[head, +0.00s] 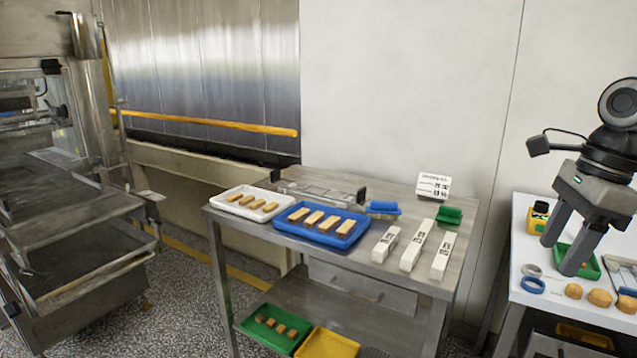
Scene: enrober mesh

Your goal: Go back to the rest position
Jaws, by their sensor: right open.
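My right gripper (568,245) is at the right side of the head view, pointing down, with its two fingers spread apart and nothing between them. It is over the white table (522,212) at the right, above a small green tray (590,268). I cannot tell whether the fingertips touch the tray. My left gripper is not in view.
A steel table (400,205) in the middle holds a white tray (228,209) and a blue tray (290,228) of bars, plus several white boxes (418,245). Round brown pieces (599,298) and a blue ring (532,286) lie near the gripper. Steel machinery (70,230) stands left.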

